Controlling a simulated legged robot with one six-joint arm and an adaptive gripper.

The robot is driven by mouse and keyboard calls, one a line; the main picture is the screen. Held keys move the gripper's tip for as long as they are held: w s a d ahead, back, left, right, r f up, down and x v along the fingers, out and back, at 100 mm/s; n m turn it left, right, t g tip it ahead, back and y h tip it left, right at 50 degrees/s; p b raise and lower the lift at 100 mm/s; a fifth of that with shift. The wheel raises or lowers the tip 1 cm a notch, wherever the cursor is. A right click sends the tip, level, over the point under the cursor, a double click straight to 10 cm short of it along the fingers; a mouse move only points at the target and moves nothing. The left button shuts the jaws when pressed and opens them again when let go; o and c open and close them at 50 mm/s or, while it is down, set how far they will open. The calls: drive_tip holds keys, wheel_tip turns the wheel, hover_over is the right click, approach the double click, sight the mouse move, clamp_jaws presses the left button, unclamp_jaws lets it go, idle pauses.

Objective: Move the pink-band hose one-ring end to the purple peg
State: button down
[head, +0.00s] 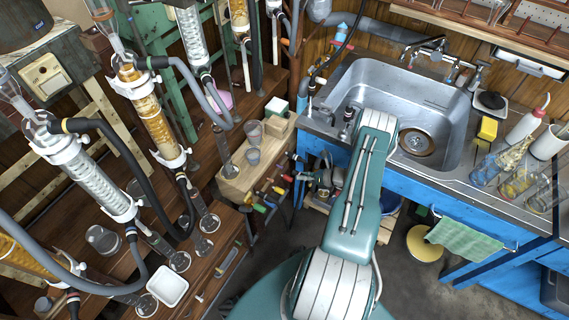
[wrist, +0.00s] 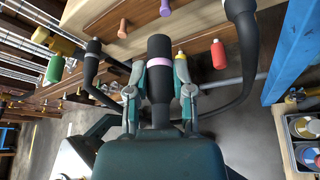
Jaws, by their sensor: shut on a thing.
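My gripper (wrist: 160,72) is shut on the black end of a hose (wrist: 160,47), just around its single pink band (wrist: 159,62). The held end points up the wrist picture, toward the wooden rail. The purple peg (wrist: 165,8) sticks out of the rail just beyond the hose tip, slightly to its right; a gap seems to show between them. In the head view my gripper (head: 308,177) is small beside the coloured pegs, and the held end is hard to make out there.
An orange peg (wrist: 123,28) sits left of the purple one. Black hose ends hang on both sides, at left (wrist: 92,58) and right (wrist: 243,35). Red pegs (wrist: 218,54) stand nearby. The blue sink cabinet (head: 430,200) is right of my arm; glassware on the rack stands left.

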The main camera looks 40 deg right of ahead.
drive_tip(key=shift+s+d+f, duration=0.3)
drive_tip(key=shift+s+f, duration=0.2)
drive_tip(key=shift+f, duration=0.15)
drive_tip(key=shift+w+a, duration=0.35)
drive_tip(key=shift+w, duration=0.45)
drive_tip(key=shift+w+a, duration=0.3)
drive_tip(key=shift+w, duration=0.55)
drive_tip(key=shift+w+a, duration=0.35)
drive_tip(key=shift+w, duration=0.45)
drive_tip(key=shift+r, duration=0.1)
drive_tip(key=shift+w+a, duration=0.3)
drive_tip(key=shift+w, duration=0.35)
drive_tip(key=shift+w+a, duration=0.1)
drive_tip(key=shift+w, duration=0.15)
drive_tip(key=shift+c, duration=2)
unclamp_jaws()
drive_tip(key=shift+s, duration=0.1)
